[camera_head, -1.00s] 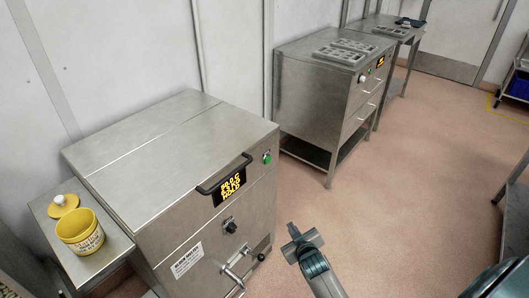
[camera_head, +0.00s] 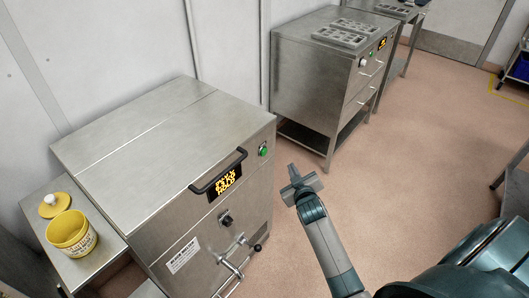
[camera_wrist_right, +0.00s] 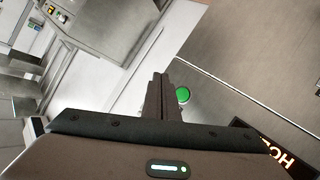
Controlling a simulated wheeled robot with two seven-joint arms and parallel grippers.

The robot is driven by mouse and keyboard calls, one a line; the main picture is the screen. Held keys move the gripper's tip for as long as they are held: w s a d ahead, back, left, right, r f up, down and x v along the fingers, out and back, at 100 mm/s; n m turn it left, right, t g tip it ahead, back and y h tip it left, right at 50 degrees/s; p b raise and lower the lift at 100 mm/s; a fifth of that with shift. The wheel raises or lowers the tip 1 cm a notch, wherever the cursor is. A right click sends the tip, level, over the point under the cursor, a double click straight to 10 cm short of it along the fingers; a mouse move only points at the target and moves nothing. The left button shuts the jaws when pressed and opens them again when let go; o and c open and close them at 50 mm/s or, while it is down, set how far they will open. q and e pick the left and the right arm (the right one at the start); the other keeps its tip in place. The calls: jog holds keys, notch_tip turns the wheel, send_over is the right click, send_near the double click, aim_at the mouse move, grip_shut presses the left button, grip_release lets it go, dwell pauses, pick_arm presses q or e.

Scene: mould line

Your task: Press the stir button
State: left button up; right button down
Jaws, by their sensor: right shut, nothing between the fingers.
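The green button (camera_head: 263,150) sits on the front panel of the near steel machine (camera_head: 150,130), right of the lit display (camera_head: 225,182). The button also shows in the right wrist view (camera_wrist_right: 183,95), just right of the fingertips. My right gripper (camera_head: 293,170) is shut and empty, to the right of the button in the head view and apart from it. In the right wrist view its closed fingers (camera_wrist_right: 159,88) point toward the panel. Whether they touch it cannot be told from that view. My left gripper is not in view.
The machine's front also has a black handle (camera_head: 218,172), a dark knob (camera_head: 225,219) and a lever valve (camera_head: 238,250). A yellow tub (camera_head: 72,235) and a lid (camera_head: 54,204) stand on the left side shelf. A second steel cabinet (camera_head: 318,80) stands behind. Open floor lies right.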

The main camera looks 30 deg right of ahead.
aim_at(264, 152)
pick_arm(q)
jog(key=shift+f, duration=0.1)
pick_arm(e)
jog(key=shift+w, duration=0.15)
pick_arm(q)
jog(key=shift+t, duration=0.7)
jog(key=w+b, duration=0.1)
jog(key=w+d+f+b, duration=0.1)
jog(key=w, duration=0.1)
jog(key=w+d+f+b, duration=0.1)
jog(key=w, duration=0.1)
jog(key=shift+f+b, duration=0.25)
jog(key=shift+b, duration=0.15)
pick_arm(e)
jog(key=w+a, duration=0.3)
jog(key=w, duration=0.5)
jog(key=shift+a, duration=0.2)
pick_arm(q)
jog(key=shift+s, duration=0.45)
pick_arm(e)
jog(key=shift+s, duration=0.1)
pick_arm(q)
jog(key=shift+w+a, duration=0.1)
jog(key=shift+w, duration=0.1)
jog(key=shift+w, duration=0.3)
